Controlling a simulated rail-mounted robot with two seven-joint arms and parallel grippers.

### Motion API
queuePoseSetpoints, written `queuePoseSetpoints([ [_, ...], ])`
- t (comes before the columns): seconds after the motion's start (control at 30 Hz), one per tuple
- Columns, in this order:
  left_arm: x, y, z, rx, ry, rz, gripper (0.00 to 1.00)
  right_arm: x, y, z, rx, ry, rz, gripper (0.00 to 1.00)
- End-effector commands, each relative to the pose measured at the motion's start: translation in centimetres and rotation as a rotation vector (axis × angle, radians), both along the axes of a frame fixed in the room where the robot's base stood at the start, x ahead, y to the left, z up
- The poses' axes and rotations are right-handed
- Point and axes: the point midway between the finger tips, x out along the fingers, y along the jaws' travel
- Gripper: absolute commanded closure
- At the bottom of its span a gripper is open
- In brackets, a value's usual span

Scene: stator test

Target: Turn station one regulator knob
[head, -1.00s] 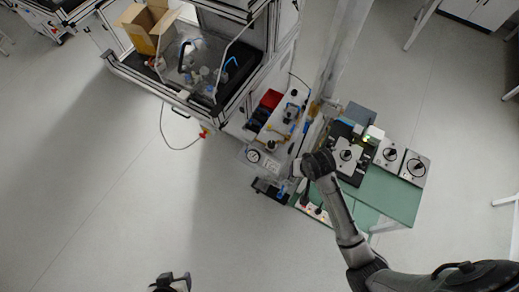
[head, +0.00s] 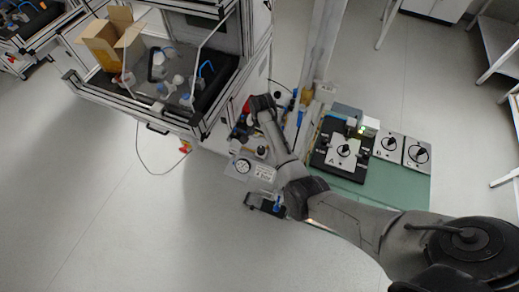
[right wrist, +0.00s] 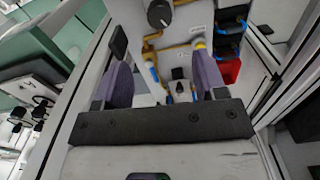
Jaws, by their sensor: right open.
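My right gripper (head: 262,103) is over the narrow fitting panel between the cabinet and the green bench; its arm hides part of that panel. In the right wrist view the open gripper (right wrist: 163,82) has its two purple-padded fingers apart, with nothing held between them. A round black knob (right wrist: 158,13) with a pale rim shows beyond the fingertips, near the top, apart from them. It looks like a regulator knob, but I cannot tell which station it belongs to. Brass pipes (right wrist: 178,52) and blue-tipped fittings show below it. My left gripper is out of view.
A green bench (head: 395,188) with several dial boxes is to the right. A cabinet with a black-edged shelf and an open cardboard box (head: 100,45) is at upper left. A red bin (right wrist: 229,71) is beside the pipes.

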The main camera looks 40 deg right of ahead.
Motion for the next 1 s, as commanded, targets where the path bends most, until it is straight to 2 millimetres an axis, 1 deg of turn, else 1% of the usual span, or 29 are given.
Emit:
queuePoseSetpoints([
  [0.03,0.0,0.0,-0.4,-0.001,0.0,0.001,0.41,-0.1,0.0,-1.2,0.001,0.004,0.0,0.35],
  [0.2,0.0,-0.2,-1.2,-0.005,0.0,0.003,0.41,-0.1,0.0,-4.5,0.0,0.003,0.001,0.35],
  [0.4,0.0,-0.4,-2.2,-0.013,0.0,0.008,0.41,-0.1,-0.1,-7.9,0.0,0.002,0.0,0.35],
  [0.5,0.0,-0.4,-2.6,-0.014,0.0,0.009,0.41,-0.1,0.0,-9.2,0.0,0.001,0.0,0.35],
  [0.7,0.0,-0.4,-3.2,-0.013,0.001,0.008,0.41,0.0,0.0,-10.9,0.0,0.0,0.0,0.35],
  [0.83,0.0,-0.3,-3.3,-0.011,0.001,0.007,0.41,-0.1,0.0,-11.4,0.0,0.0,0.0,0.35],
  [1.0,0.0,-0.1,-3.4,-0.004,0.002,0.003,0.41,-0.1,0.0,-11.5,-0.001,0.0,0.0,0.35],
])
